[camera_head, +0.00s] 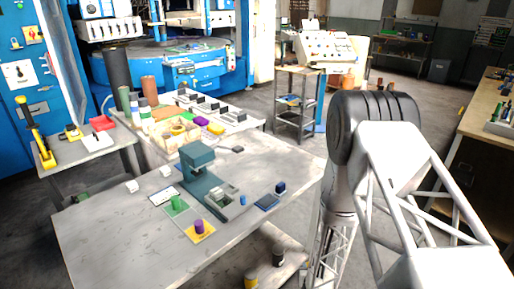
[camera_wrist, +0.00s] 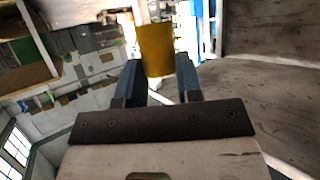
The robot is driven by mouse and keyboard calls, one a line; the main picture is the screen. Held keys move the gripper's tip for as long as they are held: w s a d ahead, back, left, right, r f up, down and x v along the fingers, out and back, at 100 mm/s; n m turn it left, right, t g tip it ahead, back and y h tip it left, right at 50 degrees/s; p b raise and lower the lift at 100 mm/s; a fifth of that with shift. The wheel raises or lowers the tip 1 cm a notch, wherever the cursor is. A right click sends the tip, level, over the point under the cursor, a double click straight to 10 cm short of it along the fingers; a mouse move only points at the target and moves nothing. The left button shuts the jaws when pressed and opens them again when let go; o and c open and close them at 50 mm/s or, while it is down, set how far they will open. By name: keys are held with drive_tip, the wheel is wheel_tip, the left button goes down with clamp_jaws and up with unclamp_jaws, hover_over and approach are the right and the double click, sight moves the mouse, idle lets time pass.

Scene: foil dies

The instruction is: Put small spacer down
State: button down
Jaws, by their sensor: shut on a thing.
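In the wrist view my gripper (camera_wrist: 158,78) is shut on a plain yellow cylinder-like piece (camera_wrist: 155,45), which sticks out beyond the two dark fingers. I take it for the small spacer, but cannot confirm this from its look alone. My gripper and the piece do not show in the head view, where my arm fills the right side. The piece's distance from any surface is not clear.
A grey table (camera_head: 110,235) carries a teal press (camera_head: 200,170), a purple cylinder (camera_head: 199,227) on a yellow mat (camera_head: 206,236), a green piece (camera_head: 177,203) and a blue block (camera_head: 280,187). The table's left front is bare. Dark cylinders (camera_head: 278,253) stand below.

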drive_tip(key=w+a+f, duration=0.1)
drive_tip(key=w+f, duration=0.1)
drive_tip(key=w, duration=0.7)
drive_tip(key=w+a+f, duration=0.1)
drive_tip(key=w+f, duration=0.1)
drive_tip(key=w, duration=0.7)
drive_tip(key=shift+a+f+n+y, duration=0.2)
drive_tip(key=shift+n+y, duration=0.2)
drive_tip(key=s+a+r+n+g+y, duration=0.1)
drive_tip(key=s+a+r+n+y, duration=0.25)
drive_tip(key=s+r, duration=0.45)
drive_tip(key=s+a+r+n+g+y, duration=0.15)
drive_tip(key=s+a+r, duration=0.3)
drive_tip(key=r, duration=0.85)
drive_tip(key=s+a+r+n+g+y, duration=0.1)
drive_tip(key=s+a+r+n+y, duration=0.35)
drive_tip(key=r, duration=0.55)
drive_tip(key=s+a+r+n+g+y, duration=0.1)
drive_tip(key=a+r+g, duration=0.1)
drive_tip(key=a+r, duration=0.7)
drive_tip(key=shift+s+a+n, duration=0.15)
drive_tip(key=shift+a+n, duration=0.15)
drive_tip(key=shift+n, duration=0.05)
